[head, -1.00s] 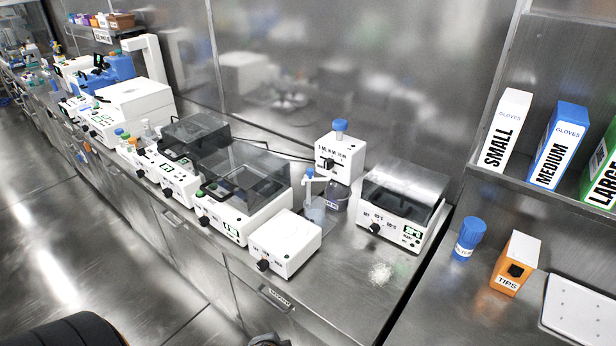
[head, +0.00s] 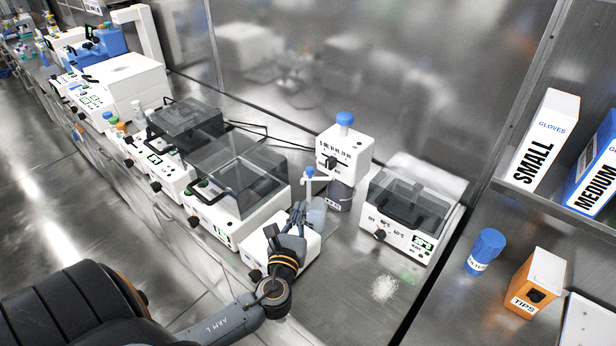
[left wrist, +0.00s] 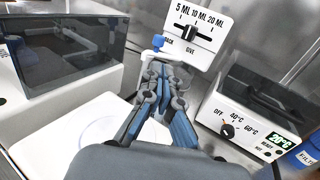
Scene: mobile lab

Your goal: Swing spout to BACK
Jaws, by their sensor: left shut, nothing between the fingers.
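The dispenser (head: 352,152) is a white box with a blue cap on a dark bottle. My left gripper (head: 298,210) is shut and empty, just in front of and below the knob. In the left wrist view its fingers (left wrist: 166,72) hide the lower spout; I cannot tell whether they touch it.
A clear beaker (head: 317,213) stands below the spout, close beside my gripper. A white flat-topped device (head: 308,246) lies under it. Lidded heaters stand left (head: 215,222) and right (head: 400,232). White powder (head: 384,288) lies on the bench; bare bench surrounds it.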

